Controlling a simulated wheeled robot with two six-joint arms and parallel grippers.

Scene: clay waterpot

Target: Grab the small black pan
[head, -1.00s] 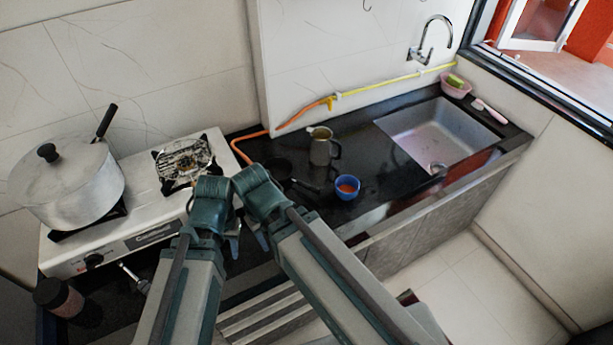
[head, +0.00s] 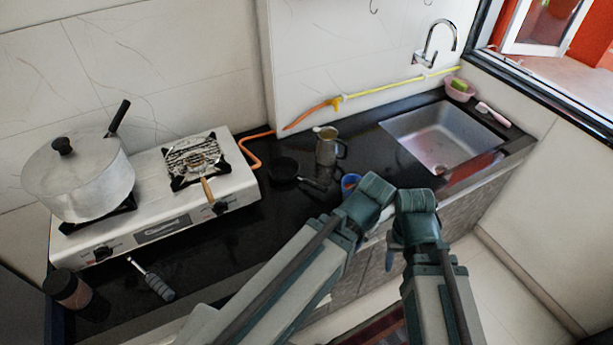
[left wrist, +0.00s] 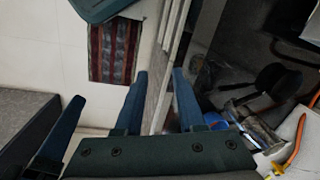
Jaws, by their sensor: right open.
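The small black pan (head: 284,169) lies on the dark counter right of the stove, its handle pointing right and toward the front. It also shows as a dark round shape in the left wrist view (left wrist: 274,80). My left gripper (head: 368,197) is to the right of the pan and apart from it; its fingers are hidden in the head view. In the left wrist view its two blue fingers (left wrist: 160,88) stand apart with nothing between them. My right gripper (head: 395,258) is farther right, over the counter's front side, open; its fingers are mostly hidden behind its wrist.
A metal jug (head: 326,148) stands close right of the pan. A blue cup (head: 349,183) is partly hidden by my left gripper. The stove (head: 231,186) with a large pot (head: 78,180) stands left. The sink (head: 440,135) is right. Counter in front of the pan is clear.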

